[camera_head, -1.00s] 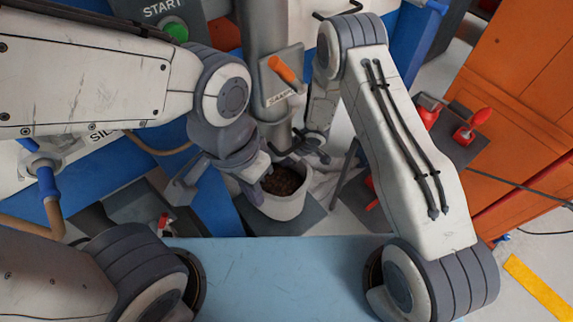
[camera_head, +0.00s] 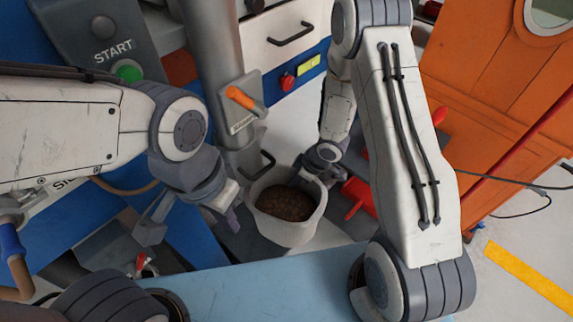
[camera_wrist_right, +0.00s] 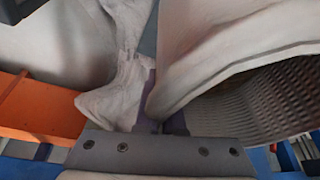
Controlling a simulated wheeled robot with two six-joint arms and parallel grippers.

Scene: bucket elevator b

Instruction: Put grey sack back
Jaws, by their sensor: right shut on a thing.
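The grey sack (camera_head: 287,230) is open at the top and filled with brown pellets (camera_head: 287,203). It is upright, just in front and right of the grey spout pipe (camera_head: 215,65). My right gripper (camera_head: 327,163) is at its far right rim. In the right wrist view it is shut on a fold of pale cloth at the sack's rim (camera_wrist_right: 215,65), and the ribbed inside shows to the right. My left gripper (camera_head: 195,222) is open just left of the sack, its fingers apart. Whether its right finger touches the sack is unclear.
An orange lever (camera_head: 240,97) is on the pipe. A green START button (camera_head: 128,71) is at the upper left. Red parts (camera_head: 360,197) stand right of the sack, partly behind my right arm. An orange cabinet (camera_head: 495,110) fills the right. A light blue surface (camera_head: 260,283) is in front.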

